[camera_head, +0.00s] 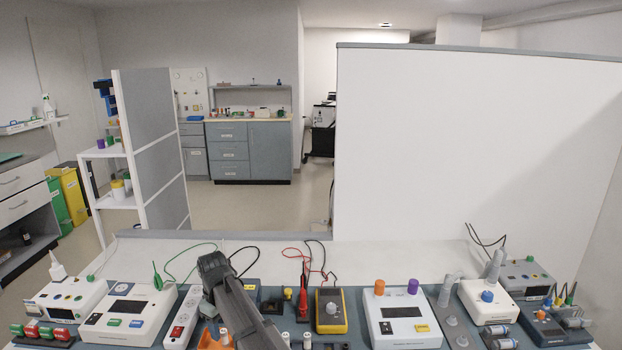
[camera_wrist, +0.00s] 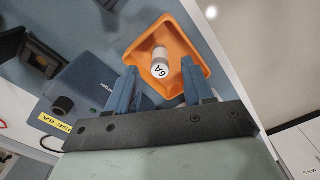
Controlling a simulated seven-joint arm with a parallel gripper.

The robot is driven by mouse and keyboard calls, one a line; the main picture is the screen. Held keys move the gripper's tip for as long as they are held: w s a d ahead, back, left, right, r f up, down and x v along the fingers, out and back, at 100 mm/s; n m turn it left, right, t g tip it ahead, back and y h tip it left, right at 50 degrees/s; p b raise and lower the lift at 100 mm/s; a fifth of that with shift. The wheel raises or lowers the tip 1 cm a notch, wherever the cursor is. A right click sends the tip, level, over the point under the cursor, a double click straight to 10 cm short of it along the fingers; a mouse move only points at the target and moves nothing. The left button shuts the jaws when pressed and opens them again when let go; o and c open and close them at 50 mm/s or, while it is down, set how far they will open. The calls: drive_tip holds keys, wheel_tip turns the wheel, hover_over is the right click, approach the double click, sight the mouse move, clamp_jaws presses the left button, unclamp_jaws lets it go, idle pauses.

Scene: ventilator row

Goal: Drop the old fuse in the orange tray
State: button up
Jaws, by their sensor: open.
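The orange tray (camera_wrist: 182,38) lies below my gripper in the wrist view. A small part of the orange tray (camera_head: 208,340) also shows in the head view, mostly behind my arm. The old fuse, a pale cylinder marked 6A (camera_wrist: 160,62), appears inside the tray's outline, between the fingertips as seen from the wrist. I cannot tell whether it rests on the tray floor. My gripper (camera_wrist: 158,80) is open, with its two blue fingers spread apart over the near side of the tray. In the head view my dark arm hides the fuse.
A blue-grey device (camera_wrist: 85,90) with a black knob and a yellow label stands left of the tray in the wrist view. A white power strip (camera_head: 183,320), a yellow meter (camera_head: 331,311) and several other instruments crowd the bench. A white partition (camera_head: 480,150) stands behind.

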sight(223, 331)
wheel_tip(223, 331, up, 11)
idle(0.4)
